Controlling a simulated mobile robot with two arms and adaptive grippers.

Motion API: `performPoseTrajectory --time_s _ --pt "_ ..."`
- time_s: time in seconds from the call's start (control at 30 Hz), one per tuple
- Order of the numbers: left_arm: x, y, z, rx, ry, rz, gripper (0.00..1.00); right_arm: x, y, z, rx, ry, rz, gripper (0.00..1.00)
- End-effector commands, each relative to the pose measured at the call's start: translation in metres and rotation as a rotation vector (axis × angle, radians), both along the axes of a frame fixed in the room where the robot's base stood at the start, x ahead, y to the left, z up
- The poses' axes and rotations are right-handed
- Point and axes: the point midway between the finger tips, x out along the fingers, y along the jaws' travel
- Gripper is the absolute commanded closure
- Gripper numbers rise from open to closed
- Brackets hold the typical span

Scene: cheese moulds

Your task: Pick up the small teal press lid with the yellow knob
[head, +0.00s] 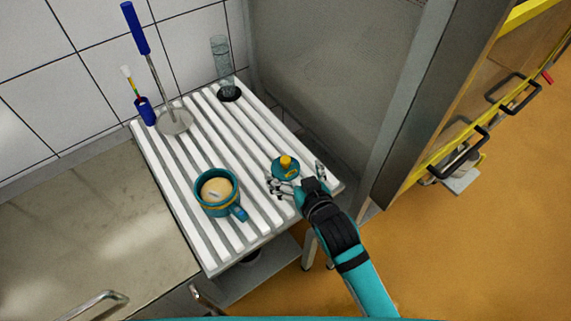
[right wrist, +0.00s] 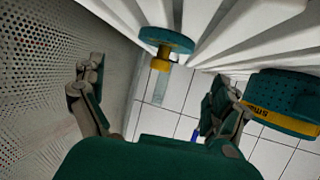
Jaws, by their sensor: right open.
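The small teal press lid (head: 284,172) lies on the white slatted table, its yellow knob (head: 286,161) pointing up. My right gripper (head: 297,178) is open and empty just on the near side of the lid, apart from it as far as I can tell. In the right wrist view the lid (right wrist: 166,38) and its yellow knob (right wrist: 161,58) show beyond the gap between the spread fingers of the right gripper (right wrist: 153,92). My left gripper is not in view.
A teal mould (head: 210,210) with pale cheese stands left of the lid; it also shows in the right wrist view (right wrist: 285,100). On the slatted table (head: 215,257) a blue-handled disc tool (head: 175,121), a thermometer-like tool (head: 146,112) and a glass cylinder (head: 222,65) stand farther back.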

Motion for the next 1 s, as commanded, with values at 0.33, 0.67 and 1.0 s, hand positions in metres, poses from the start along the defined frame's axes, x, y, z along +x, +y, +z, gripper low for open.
performPoseTrajectory --time_s 0.33,0.67,1.0 --pt "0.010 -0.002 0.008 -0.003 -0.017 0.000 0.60 0.028 0.012 -0.011 0.000 -0.001 0.000 0.00" --pt "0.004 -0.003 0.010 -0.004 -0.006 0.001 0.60 0.055 0.023 -0.026 0.002 0.000 0.001 0.00" --pt "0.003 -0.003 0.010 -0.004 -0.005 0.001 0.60 0.054 0.022 -0.027 0.000 0.000 0.000 0.21"
